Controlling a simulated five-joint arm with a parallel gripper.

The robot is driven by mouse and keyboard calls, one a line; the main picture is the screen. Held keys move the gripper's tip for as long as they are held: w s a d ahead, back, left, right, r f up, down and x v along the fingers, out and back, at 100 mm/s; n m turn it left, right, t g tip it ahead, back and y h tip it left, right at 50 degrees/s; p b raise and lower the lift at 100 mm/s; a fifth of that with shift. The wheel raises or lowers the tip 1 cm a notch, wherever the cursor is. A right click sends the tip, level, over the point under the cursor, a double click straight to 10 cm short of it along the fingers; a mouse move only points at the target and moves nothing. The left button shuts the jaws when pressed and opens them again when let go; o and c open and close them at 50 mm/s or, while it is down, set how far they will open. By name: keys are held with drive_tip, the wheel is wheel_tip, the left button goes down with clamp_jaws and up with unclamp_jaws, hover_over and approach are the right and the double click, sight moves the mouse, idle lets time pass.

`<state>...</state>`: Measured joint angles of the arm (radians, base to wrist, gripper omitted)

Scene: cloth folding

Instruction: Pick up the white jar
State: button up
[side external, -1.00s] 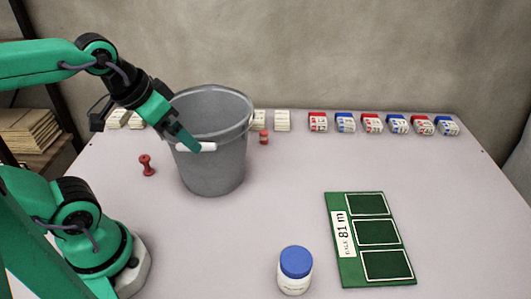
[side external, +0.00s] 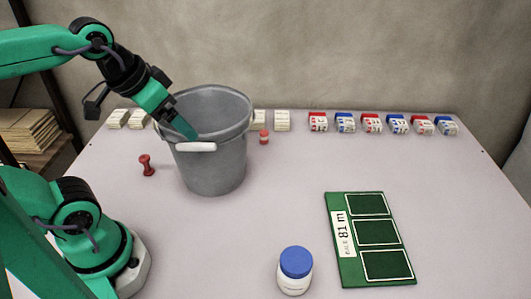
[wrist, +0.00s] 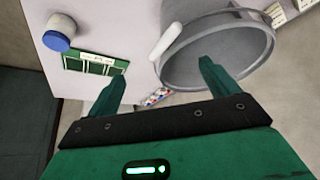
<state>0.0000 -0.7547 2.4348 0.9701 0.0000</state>
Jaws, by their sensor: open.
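The white jar (side external: 294,284) with a blue lid stands upright at the front of the table in the side view. In the wrist view the jar (wrist: 64,22) shows at the upper left, outside the span of my fingers. My gripper (side external: 186,130) is at the near left rim of the grey bucket, well left of and behind the jar. Whether a finger touches the bucket I cannot tell.
A green board (side external: 341,270) lies right of the jar. Several small boxes (side external: 372,123) line the back. A red object (side external: 147,165) lies left.

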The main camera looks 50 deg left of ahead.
wheel_tip(320, 180, up, 3)
drive_tip(key=g, duration=0.6)
hover_over(298, 259)
drive_tip(key=shift+m, duration=0.4)
wheel_tip(298, 259, down, 21)
drive_tip(key=shift+f, duration=1.45)
drive_tip(key=shift+f, duration=0.1)
drive_tip(key=shift+s+a+f, duration=0.1)
drive_tip(key=shift+f, duration=2.35)
